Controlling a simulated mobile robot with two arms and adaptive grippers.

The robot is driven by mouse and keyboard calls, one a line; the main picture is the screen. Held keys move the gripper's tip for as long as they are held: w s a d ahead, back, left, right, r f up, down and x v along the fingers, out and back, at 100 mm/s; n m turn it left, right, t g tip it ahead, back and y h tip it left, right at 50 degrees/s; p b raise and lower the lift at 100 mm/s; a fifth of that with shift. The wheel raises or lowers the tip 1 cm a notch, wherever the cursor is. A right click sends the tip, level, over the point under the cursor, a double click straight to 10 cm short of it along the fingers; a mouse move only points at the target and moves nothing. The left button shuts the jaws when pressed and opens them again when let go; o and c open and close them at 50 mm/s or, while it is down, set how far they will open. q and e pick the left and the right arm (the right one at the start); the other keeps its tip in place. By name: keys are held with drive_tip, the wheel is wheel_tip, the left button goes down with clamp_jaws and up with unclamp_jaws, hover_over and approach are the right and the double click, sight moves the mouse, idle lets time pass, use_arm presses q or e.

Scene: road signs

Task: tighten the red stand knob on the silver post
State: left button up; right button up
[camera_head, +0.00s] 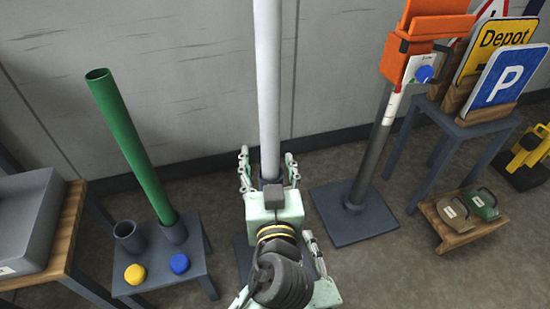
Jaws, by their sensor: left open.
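The silver post (268,75) stands upright in the middle of the head view and runs out of the top of the picture. My left gripper (267,168) is open, with one finger on each side of the post's lower part. I cannot tell whether the fingers touch it. The red stand knob is not visible; my gripper and wrist cover the lower end of the post. Part of a dark base (243,258) shows beside my arm. My right gripper is not in view.
At left, a green tube (130,145) leans in a grey stand (205,270) with a yellow knob (134,274) and a blue knob (179,263). At right stand a dark post (372,150) with an orange head (405,55) and a table with a blue P sign (508,76).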

sight(271, 128)
use_arm(q)
drive_tip(key=shift+t, duration=0.4)
drive_tip(key=w, duration=0.4)
drive_tip(key=w+r, duration=0.1)
drive_tip(key=w, duration=0.3)
drive_tip(key=w+r, duration=0.1)
drive_tip(key=w, duration=0.2)
drive_tip(key=shift+w, duration=0.4)
drive_tip(key=shift+c, duration=0.2)
clamp_jaws()
